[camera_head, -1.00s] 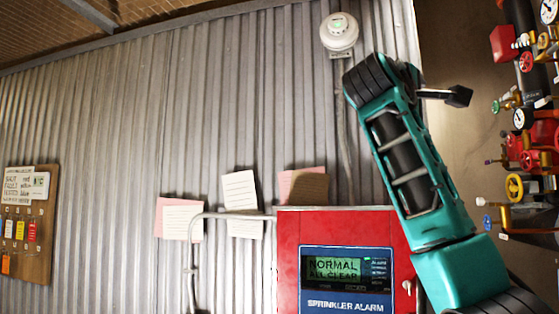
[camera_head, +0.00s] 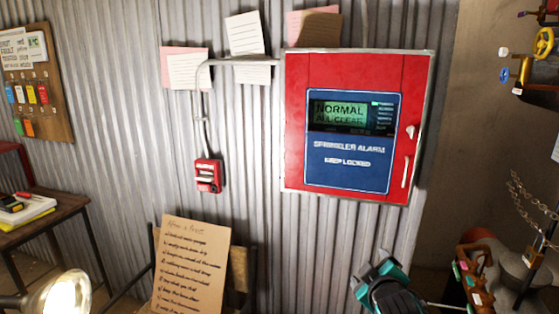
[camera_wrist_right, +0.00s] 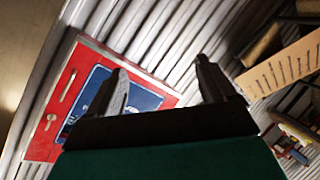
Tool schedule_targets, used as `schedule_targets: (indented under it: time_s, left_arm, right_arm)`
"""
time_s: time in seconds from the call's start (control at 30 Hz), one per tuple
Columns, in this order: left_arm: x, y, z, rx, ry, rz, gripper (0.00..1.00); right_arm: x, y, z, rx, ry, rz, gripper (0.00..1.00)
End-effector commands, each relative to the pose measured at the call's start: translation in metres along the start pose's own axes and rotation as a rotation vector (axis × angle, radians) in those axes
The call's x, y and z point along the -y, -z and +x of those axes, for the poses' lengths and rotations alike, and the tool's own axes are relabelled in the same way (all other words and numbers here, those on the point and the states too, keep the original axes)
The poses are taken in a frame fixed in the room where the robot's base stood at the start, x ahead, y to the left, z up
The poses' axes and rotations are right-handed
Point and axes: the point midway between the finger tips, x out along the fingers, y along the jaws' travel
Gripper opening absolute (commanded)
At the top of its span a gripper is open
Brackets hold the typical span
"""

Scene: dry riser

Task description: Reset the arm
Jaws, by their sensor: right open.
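My right arm (camera_head: 384,284) shows low in the head view, teal and black, below the red sprinkler alarm cabinet. A dark bar-like part sticks out from it to the right. In the right wrist view my right gripper (camera_wrist_right: 162,90) is open, its two dark fingers apart with nothing between them. The wall and the cabinet's corner show behind the fingers. My left gripper is not in view.
The red cabinet (camera_head: 357,60) hangs on the corrugated wall, its screen reading NORMAL. A red call point (camera_head: 208,176) is to its left. A handwritten board (camera_head: 190,265) stands below. A table (camera_head: 40,230) is at left; chained valves (camera_head: 525,240) at right.

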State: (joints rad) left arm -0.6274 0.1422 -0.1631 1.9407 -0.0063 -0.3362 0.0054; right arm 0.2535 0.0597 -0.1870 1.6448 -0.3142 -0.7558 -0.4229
Motion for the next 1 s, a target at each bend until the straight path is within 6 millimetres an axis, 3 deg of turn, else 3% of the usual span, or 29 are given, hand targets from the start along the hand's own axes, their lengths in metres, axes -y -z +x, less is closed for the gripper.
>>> schedule_targets:
  time_s: [0.03,0.1,0.27,0.4,0.6,0.7,1.0]
  left_arm:
    - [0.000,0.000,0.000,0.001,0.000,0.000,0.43]
    - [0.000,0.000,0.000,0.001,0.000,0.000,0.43]
    - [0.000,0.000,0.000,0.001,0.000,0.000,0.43]
    - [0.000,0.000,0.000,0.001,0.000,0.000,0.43]
    - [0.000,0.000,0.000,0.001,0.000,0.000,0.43]
    - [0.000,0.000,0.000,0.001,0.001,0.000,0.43]
    - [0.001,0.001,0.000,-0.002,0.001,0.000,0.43]
  right_arm:
    - [0.027,-0.024,-0.011,0.004,0.041,0.044,0.84]
    - [0.057,-0.049,-0.027,0.002,0.089,0.115,0.84]
    - [0.118,-0.102,-0.075,0.013,0.191,0.289,0.84]
    - [0.160,-0.139,-0.126,0.037,0.266,0.447,0.84]
    - [0.192,-0.170,-0.183,0.073,0.329,0.618,0.84]
    - [0.197,-0.176,-0.197,0.082,0.342,0.662,0.84]
    - [0.199,-0.178,-0.203,0.085,0.346,0.681,0.81]
